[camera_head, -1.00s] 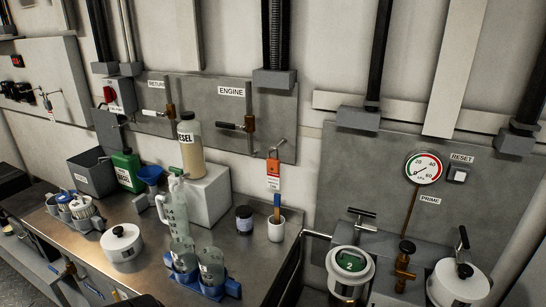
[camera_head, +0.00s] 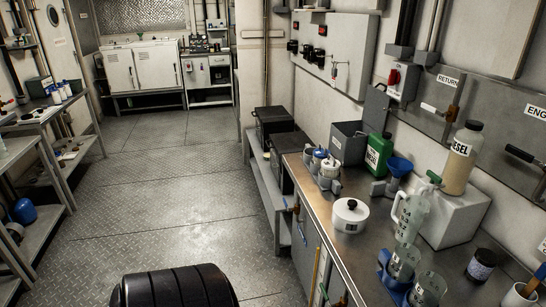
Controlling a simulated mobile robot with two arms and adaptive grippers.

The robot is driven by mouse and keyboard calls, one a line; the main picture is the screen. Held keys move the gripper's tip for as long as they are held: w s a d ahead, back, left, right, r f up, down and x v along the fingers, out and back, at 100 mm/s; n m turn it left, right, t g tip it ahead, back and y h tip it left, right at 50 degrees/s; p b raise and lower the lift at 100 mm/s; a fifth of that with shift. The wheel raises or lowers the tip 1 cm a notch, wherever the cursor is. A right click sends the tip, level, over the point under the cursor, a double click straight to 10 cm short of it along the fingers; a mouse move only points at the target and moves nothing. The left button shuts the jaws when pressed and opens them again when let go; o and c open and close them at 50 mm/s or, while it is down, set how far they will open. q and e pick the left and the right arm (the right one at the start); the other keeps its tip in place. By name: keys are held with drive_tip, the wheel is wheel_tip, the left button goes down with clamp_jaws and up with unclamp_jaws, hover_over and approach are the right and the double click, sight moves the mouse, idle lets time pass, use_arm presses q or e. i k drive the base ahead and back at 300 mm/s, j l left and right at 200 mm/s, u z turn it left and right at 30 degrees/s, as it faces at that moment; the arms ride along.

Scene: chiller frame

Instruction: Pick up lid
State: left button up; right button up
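A round white lid (camera_head: 350,214) with a dark knob on top sits on the steel bench (camera_head: 325,207), near its front edge, right of centre in the head view. It looks upright, and nothing is touching it. Neither of my grippers shows in the head view, so their state and distance from the lid are hidden.
A small rack of cups (camera_head: 325,165) stands behind the lid. A green jerrycan (camera_head: 378,155), a blue funnel (camera_head: 400,167), a clear jug (camera_head: 411,213) and a diesel bottle (camera_head: 461,158) crowd the bench to the right. Open floor (camera_head: 170,195) lies left.

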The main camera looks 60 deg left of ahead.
sight(349, 216)
drive_tip(key=u, duration=1.4)
drive_tip(key=z, duration=1.75)
drive_tip(key=u, duration=1.75)
drive_tip(key=i+j+z, duration=0.1)
drive_tip(key=z, duration=0.75)
drive_tip(key=i+j+z, duration=0.15)
drive_tip(key=j+z, duration=0.2)
drive_tip(key=j, duration=0.35)
drive_tip(key=j+z, duration=0.35)
drive_tip(key=j, duration=0.4)
drive_tip(key=j+z, duration=0.3)
drive_tip(key=j, duration=0.4)
